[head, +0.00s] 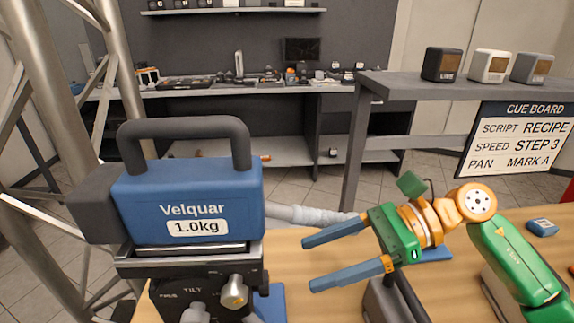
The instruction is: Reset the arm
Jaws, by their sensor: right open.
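My right arm (520,262), green with orange joints, comes in from the lower right and reaches over the wooden table. Its right gripper (312,265) points left, with two blue fingers spread wide and nothing between them. The fingertips are just right of a blue block-shaped device (190,203) labelled "Velquar 1.0kg". A gap shows between the fingertips and the device. My left gripper is not in view.
The blue device, with a dark handle, sits on a dark tilt head (190,280). A grey shelf (440,88) bears three small boxes; a cue board (520,138) hangs below. Metal truss tubes (52,120) stand at left. Bare wooden table (290,247) shows around the gripper.

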